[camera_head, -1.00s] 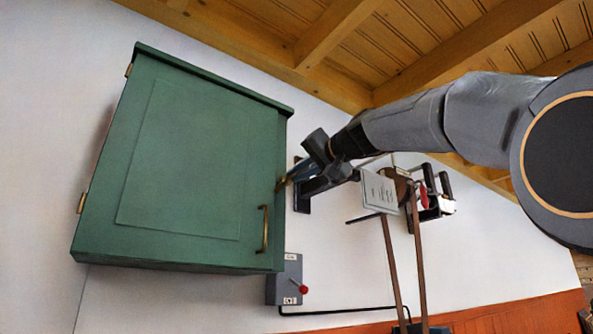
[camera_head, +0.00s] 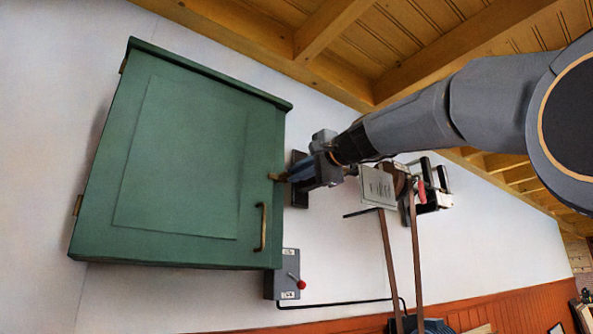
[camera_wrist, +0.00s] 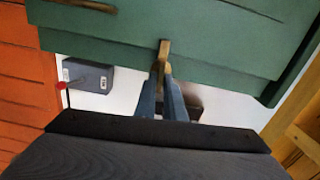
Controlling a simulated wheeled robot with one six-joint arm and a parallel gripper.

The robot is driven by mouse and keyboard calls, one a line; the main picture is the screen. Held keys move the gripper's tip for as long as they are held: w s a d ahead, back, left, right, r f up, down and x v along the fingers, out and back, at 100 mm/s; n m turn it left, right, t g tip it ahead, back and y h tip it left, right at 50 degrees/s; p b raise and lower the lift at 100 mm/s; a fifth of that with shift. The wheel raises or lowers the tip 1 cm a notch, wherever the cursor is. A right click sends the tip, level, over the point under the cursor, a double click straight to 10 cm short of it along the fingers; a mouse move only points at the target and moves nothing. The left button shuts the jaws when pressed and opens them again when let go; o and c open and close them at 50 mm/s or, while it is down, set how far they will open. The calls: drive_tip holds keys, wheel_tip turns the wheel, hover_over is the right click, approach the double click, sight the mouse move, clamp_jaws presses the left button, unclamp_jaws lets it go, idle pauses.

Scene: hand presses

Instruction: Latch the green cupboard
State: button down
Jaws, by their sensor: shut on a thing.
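The green cupboard (camera_head: 180,160) hangs on the white wall at the left of the head view, and its door looks closed. A small brass latch (camera_head: 276,177) sits at the door's right edge, above the brass handle (camera_head: 260,227). It lies about level, with its end over the door front. My gripper (camera_head: 290,177) is at the cupboard's right side, shut on the latch. In the wrist view the blue-grey fingers (camera_wrist: 161,76) pinch the brass latch (camera_wrist: 163,52), which reaches onto the green door (camera_wrist: 215,40). The latch's pivot is hidden by the fingers.
A grey switch box (camera_head: 287,275) with a red-knobbed lever is just below the cupboard's right corner. A press-like device (camera_head: 432,190) and a hanging card (camera_head: 378,187) are on the wall to the right, close behind my wrist. Wooden beams (camera_head: 330,35) run overhead.

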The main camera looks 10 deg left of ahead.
drive_tip(key=shift+m, duration=0.6)
drive_tip(key=c, duration=1.8)
unclamp_jaws()
drive_tip(key=shift+c, duration=0.2)
drive_tip(key=b+v, duration=0.4)
drive_tip(key=v, duration=0.4)
drive_tip(key=shift+f, duration=0.15)
